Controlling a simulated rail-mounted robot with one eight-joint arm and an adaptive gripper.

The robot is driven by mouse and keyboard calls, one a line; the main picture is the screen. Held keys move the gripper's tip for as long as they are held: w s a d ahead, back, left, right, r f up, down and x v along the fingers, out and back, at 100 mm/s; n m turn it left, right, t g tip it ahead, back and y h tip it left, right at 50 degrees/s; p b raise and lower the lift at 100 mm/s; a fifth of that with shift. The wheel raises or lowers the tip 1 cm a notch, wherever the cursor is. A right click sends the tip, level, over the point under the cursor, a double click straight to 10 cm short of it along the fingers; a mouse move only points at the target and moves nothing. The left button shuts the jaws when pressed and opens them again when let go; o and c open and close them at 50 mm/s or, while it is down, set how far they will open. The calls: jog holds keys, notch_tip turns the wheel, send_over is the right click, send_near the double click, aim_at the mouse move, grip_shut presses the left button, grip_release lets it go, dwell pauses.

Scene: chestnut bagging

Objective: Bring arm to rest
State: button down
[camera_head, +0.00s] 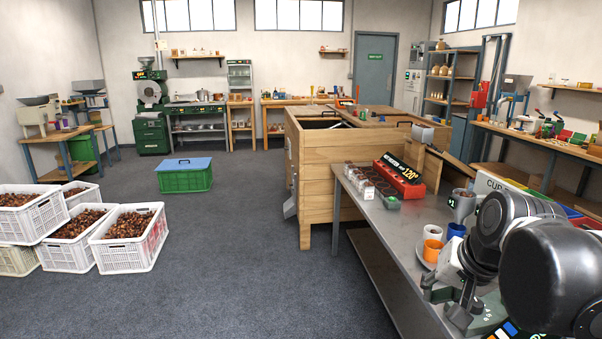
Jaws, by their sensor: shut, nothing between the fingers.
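My arm reaches in from the lower right in the head view, large and close to the camera. My gripper (447,304) hangs low over the grey metal table (388,232), near its front right part. Its fingers are shut and hold nothing. An orange cup (432,251) and a white cup (432,232) stand on a pale plate just beyond my gripper. A blue cup (456,230) stands beside them, close to my arm. My arm hides part of the table's right side.
A red display box (399,177) and small containers stand farther back on the table. A large wooden bin (333,160) stands behind it. White crates of chestnuts (128,238) and a green crate (185,180) sit on the floor at left. The middle floor is clear.

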jog(key=s+a+f+n+t+h, duration=0.1)
jog(key=s+a+f+n, duration=0.2)
jog(key=s, duration=0.6)
jog(key=shift+a+f+n+t, duration=0.15)
jog(key=shift+a+n+t, duration=0.15)
jog(key=shift+a+n, duration=0.4)
jog(key=shift+s+d, duration=0.1)
jog(key=shift+d, duration=0.05)
